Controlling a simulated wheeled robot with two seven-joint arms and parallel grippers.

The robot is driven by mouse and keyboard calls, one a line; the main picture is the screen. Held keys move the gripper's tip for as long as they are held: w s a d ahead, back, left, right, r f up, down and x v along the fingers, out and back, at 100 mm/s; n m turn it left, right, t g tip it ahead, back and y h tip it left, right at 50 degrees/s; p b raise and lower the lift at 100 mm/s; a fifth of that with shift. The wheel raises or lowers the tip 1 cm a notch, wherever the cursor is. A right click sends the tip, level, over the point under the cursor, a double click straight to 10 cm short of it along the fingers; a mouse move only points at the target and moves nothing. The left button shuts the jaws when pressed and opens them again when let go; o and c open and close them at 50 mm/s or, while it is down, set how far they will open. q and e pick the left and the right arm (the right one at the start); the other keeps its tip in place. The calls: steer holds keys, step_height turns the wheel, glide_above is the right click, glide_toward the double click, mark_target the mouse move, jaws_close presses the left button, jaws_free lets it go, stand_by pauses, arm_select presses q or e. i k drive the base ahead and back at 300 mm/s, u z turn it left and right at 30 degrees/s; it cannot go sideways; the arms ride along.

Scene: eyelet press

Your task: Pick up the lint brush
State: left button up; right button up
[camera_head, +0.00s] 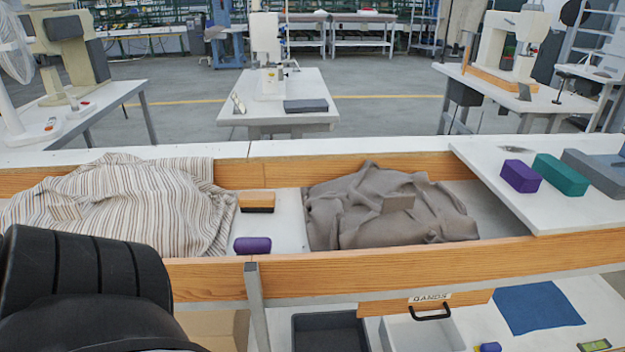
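A small brush-like block (257,201) with a tan wooden top and a dark lower part lies in the wood-edged trough; it looks like the lint brush. It rests on the bare white floor strip between two heaps of cloth, close to the striped cloth (130,205) on its left. A purple block with rounded ends (252,245) lies nearer to me, by the front wooden rail. Neither gripper shows. A dark ribbed part at the lower left looks like my own arm and hides part of the trough's front left.
A grey cloth heap (385,210) lies right of the strip. A white board (575,215) at the right bears purple, green and grey blocks. The front wooden rail (400,267) bounds the trough. Below are a grey bin (300,325) and a drawer labelled BANDS (425,301).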

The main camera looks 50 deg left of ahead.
mark_target(251, 245)
steer(key=i, duration=0.95)
steer(key=u, duration=3.25)
